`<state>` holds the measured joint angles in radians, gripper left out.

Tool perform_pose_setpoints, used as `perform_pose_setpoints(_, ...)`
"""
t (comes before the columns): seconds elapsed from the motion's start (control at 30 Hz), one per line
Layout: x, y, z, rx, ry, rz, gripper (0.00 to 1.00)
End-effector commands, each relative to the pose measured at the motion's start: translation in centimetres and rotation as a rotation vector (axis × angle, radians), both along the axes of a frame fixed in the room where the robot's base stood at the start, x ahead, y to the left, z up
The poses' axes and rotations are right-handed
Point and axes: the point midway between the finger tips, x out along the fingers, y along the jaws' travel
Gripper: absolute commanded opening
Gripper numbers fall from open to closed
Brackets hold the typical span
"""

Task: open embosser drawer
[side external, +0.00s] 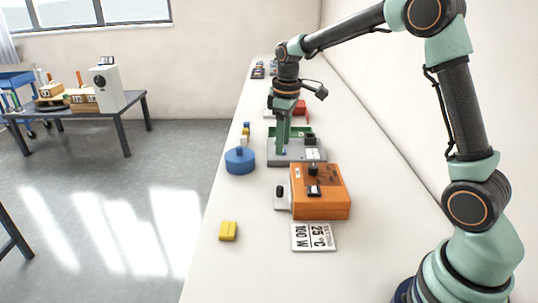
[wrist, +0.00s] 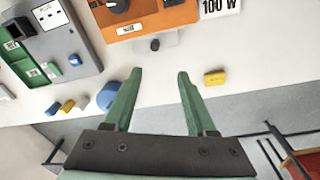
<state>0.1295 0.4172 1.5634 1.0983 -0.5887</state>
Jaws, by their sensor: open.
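An orange machine (side external: 320,192) stands on the bench, with a dark knob on top. A grey plate with a black knob (side external: 281,193) sticks out from its left side; I take this for the drawer. In the wrist view, the orange machine (wrist: 160,17) is at the top, with the plate's black knob (wrist: 154,44) below it. My gripper (wrist: 160,76) is open and empty, its fingertips apart below the knob in that view. In the side view, my gripper (side external: 282,150) points down by the grey and green machine; its exact height is unclear.
A grey and green machine (side external: 290,158) stands behind the orange one. A blue cylinder (side external: 239,160), small blocks (side external: 245,132) and a yellow block (side external: 228,231) lie along the bench's left edge. A setting card (side external: 314,237) lies in front. The bench near the plate is clear.

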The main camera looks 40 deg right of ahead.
Motion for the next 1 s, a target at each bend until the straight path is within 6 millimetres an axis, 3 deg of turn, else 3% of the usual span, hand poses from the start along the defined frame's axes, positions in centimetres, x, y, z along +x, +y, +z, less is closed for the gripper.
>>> perform_pose_setpoints(0.1, 1.1, -0.7, -2.2, 0.003, 0.041, 0.037, 0.56)
perform_pose_setpoints(0.47, 1.7, -1.1, -5.1, 0.007, 0.066, 0.067, 0.56)
perform_pose_setpoints(0.8, 1.6, -1.1, -11.5, 0.006, 0.067, 0.066, 0.56)
perform_pose_setpoints(1.0, 1.7, -1.1, -14.3, 0.007, 0.065, 0.065, 0.56)
